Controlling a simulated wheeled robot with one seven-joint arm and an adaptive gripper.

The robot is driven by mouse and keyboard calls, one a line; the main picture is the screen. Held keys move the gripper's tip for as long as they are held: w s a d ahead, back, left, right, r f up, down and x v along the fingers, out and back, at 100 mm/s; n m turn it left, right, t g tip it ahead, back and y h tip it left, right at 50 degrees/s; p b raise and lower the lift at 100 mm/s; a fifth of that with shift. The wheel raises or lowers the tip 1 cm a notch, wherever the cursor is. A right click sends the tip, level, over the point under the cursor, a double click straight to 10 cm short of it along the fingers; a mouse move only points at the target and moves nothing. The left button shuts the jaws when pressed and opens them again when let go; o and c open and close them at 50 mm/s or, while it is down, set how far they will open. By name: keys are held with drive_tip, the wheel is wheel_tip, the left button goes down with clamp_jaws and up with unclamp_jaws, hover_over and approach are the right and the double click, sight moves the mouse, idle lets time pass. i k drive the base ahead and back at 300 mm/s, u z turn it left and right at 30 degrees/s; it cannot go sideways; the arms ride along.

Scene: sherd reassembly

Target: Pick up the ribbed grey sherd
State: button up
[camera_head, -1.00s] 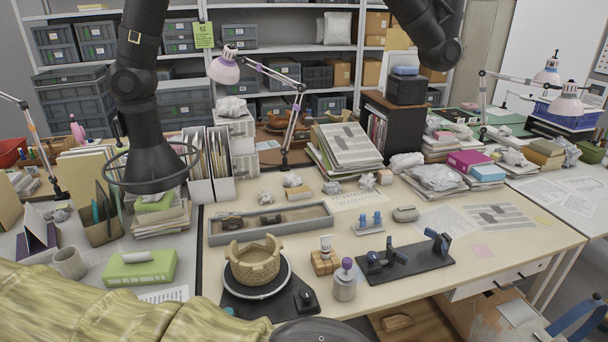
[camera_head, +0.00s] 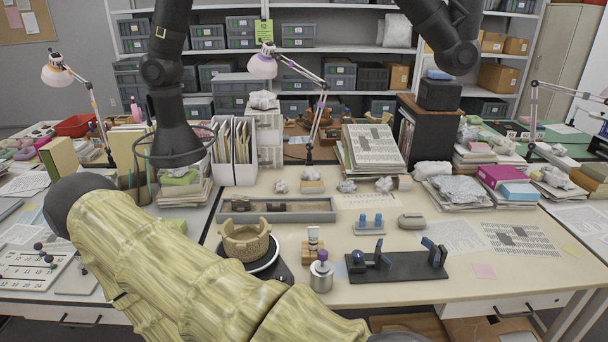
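I cannot pick out the ribbed grey sherd for sure. A long grey tray (camera_head: 325,216) lies on the table behind the pot, with small dark pieces (camera_head: 241,205) in it, too small to tell whether one is ribbed. A tan, broken-rimmed pot (camera_head: 246,243) stands on a round turntable (camera_head: 268,263) at the left of the worktop. My gripper is not in view. A pale yellow, ribbed arm section that appears to be mine crosses the lower left and hides the table's near left part.
A bottle with a purple cap (camera_head: 321,273) and a dark stand with blue-padded clamps (camera_head: 405,267) are in front. Crumpled paper, files and a desk lamp (camera_head: 263,66) line the back. A black jointed arm with a ring hangs at left.

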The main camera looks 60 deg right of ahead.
sight(280, 206)
drive_tip(key=z, duration=1.45)
